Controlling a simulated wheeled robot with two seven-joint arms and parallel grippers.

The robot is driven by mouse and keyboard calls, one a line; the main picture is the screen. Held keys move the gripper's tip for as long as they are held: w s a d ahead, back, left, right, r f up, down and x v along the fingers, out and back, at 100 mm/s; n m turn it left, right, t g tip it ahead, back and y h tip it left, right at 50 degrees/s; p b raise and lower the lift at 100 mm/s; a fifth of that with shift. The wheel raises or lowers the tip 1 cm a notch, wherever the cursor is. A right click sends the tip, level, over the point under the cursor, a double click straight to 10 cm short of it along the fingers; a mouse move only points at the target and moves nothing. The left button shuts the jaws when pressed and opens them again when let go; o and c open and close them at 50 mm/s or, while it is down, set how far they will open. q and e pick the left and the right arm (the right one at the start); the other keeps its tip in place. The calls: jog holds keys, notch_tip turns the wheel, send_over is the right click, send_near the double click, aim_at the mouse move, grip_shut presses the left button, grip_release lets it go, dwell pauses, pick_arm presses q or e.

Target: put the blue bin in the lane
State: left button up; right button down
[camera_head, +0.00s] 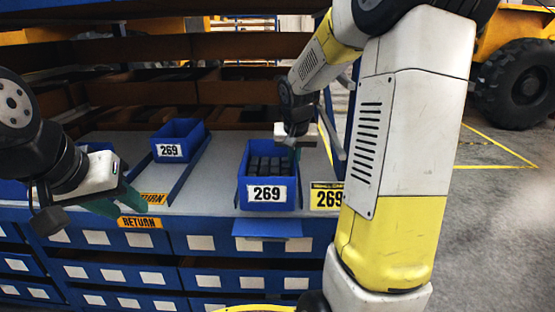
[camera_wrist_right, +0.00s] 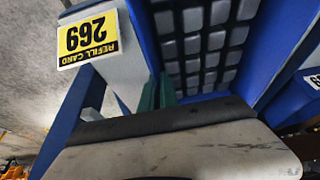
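A blue bin (camera_head: 268,207) labelled 269, filled with dark blocks, stands at the front of the grey shelf, left of a yellow-edged 269 card. Its blocks (camera_wrist_right: 205,45) fill the top of the right wrist view. My right gripper (camera_head: 294,155) is at the bin's right wall. In the wrist view its green fingers (camera_wrist_right: 158,93) are close together at that blue wall, seemingly pinching it. A second blue bin (camera_head: 180,128), also labelled 269, sits further back on the left, seemingly empty. My left gripper (camera_head: 125,205) is open and empty near the RETURN label.
Blue rails (camera_head: 190,168) divide the shelf (camera_head: 215,170) into lanes. The refill card (camera_head: 327,196) hangs at the front right and also shows in the wrist view (camera_wrist_right: 88,40). A blue flap (camera_head: 272,243) is below the bin.

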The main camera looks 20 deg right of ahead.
jog(key=w, duration=0.2)
jog(key=w+d, duration=0.1)
jog(key=w, duration=0.1)
jog(key=w+d, duration=0.1)
jog(key=w, duration=0.2)
jog(key=shift+f, duration=1.7)
jog(key=c, duration=2.1)
grip_release()
jog(key=shift+s+f, duration=0.1)
jog(key=shift+f, duration=0.15)
jog(key=o, duration=0.5)
jog(key=shift+c, duration=0.2)
jog(key=shift+r, duration=0.1)
